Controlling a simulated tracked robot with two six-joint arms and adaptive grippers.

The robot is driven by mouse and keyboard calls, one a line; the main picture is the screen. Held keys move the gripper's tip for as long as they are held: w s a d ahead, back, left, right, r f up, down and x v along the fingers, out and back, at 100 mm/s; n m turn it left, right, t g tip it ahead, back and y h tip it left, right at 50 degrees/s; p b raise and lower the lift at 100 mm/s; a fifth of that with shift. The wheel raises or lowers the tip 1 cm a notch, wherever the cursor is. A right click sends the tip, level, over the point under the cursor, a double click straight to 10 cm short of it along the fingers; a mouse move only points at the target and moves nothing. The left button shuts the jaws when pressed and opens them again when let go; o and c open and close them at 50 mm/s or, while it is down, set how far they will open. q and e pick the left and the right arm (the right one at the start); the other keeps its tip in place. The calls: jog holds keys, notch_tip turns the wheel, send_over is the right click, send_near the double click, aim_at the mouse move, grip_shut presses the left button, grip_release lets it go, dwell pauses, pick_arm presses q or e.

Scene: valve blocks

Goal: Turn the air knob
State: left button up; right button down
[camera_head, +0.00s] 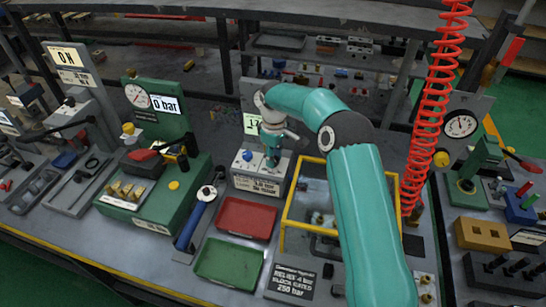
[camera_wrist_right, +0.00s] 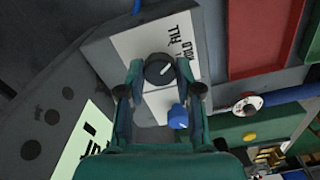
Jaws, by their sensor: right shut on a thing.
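My right gripper (camera_head: 272,163) is over a grey valve block (camera_head: 245,184) with a white label, near the middle of the bench in the head view. In the right wrist view my right gripper (camera_wrist_right: 160,76) has its two green fingers on either side of a round black knob (camera_wrist_right: 159,68) and is shut on it. The knob sits on a white plate beside the printed words "FILL" and "HOLD". The black knob is hidden by the gripper in the head view.
A red tray (camera_head: 246,218) and a green tray (camera_head: 229,263) lie in front of the block. A yellow frame (camera_head: 290,215) stands to the right, partly behind my right arm. A green gauge station (camera_head: 160,106) reading "0 bar" stands left. A red coiled hose (camera_head: 425,110) hangs right.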

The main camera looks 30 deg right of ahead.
jog(key=shift+n, duration=0.9)
jog(key=c, duration=0.8)
grip_release()
jog(key=shift+o, duration=0.2)
notch_tip(320, 180, up, 12)
